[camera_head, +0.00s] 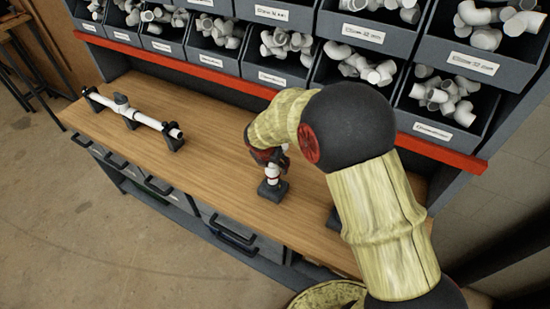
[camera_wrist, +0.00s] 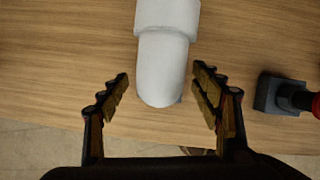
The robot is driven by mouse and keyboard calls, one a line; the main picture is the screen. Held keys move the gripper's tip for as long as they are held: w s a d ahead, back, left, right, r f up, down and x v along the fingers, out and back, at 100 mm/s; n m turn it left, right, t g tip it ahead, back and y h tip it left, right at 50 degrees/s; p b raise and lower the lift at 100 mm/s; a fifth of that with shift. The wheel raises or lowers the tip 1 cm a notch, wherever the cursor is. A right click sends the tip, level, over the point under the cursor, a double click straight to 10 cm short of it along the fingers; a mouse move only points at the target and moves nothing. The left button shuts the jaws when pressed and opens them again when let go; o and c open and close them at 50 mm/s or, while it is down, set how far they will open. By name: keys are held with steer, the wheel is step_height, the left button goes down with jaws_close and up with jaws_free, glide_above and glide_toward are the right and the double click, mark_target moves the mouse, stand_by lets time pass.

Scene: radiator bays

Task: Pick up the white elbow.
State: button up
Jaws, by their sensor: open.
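The white elbow (camera_wrist: 165,50) fills the top middle of the wrist view, its rounded end towards me, above the wooden bench. My gripper (camera_wrist: 160,76) is open, with one finger on each side of the elbow's rounded end and a visible gap on both sides. In the head view my gripper (camera_head: 266,156) is small and partly hidden by my own arm, low over the bench. A white fitting (camera_head: 271,172) shows just below it, above a dark block (camera_head: 272,191). I cannot tell whether this fitting is the same elbow.
The wooden bench (camera_head: 215,165) has free room left of my gripper. Bins of white fittings (camera_head: 285,50) stand behind a red rail. A dark block (camera_wrist: 282,94) is right in the wrist view.

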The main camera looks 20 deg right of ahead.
steer(key=shift+c, duration=1.1)
steer(key=c, duration=1.1)
steer(key=shift+c, duration=0.4)
steer(key=shift+r, duration=0.1)
